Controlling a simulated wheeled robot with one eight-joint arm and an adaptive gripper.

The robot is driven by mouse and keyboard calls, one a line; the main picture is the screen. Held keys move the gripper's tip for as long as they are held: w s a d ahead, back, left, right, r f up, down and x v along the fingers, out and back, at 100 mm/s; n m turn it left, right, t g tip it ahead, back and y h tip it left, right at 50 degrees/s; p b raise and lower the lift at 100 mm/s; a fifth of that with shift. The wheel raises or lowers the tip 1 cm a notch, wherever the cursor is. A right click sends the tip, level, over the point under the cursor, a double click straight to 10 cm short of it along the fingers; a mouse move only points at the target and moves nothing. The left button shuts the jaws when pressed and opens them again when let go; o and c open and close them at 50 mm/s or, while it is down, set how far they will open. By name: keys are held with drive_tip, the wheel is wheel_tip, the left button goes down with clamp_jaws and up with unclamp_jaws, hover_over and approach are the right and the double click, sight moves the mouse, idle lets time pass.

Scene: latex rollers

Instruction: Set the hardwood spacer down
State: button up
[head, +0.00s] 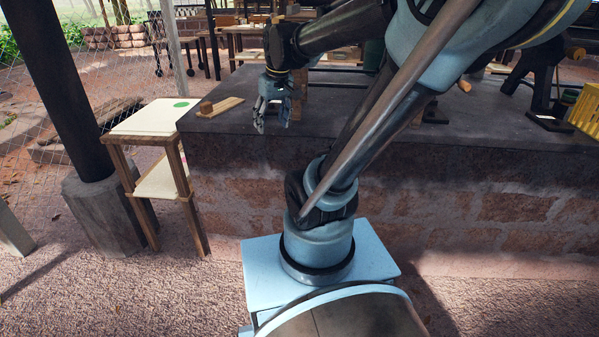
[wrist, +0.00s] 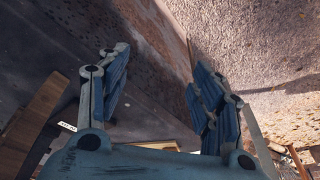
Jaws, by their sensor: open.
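My gripper (head: 273,122) hangs over the dark counter top near its front edge, fingers pointing down. In the wrist view the two blue fingers of the gripper (wrist: 160,62) stand well apart, with nothing between them. No piece is clearly marked as the hardwood spacer. A flat pale wooden strip (head: 226,105) lies on the counter to the left of the gripper, with a small round brown knob (head: 206,107) at its left end. An upright brown wooden piece (head: 299,92) stands just behind the gripper; brown wood (wrist: 34,112) also shows at the left of the wrist view.
The dark counter (head: 390,145) on a stone base runs across the view. A two-tier wooden stand (head: 140,123) with a green disc on top is at its left. A yellow crate (head: 587,108) sits at the far right.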

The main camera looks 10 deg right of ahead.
drive_tip(key=s+d+f+m+h, duration=0.1)
drive_tip(key=s+d+f+m, duration=0.2)
drive_tip(key=s+f, duration=0.8)
drive_tip(key=s+d, duration=0.2)
drive_tip(key=shift+s+d+f+m+g, duration=0.15)
drive_tip(key=shift+s+d+m+g, duration=0.1)
drive_tip(key=shift+d+m+g, duration=0.05)
drive_tip(key=shift+w+f, duration=0.2)
drive_tip(key=shift+w, duration=0.25)
drive_tip(key=shift+c, duration=0.6)
drive_tip(key=c, duration=0.4)
drive_tip(key=shift+d, duration=0.15)
drive_tip(key=shift+c, duration=0.6)
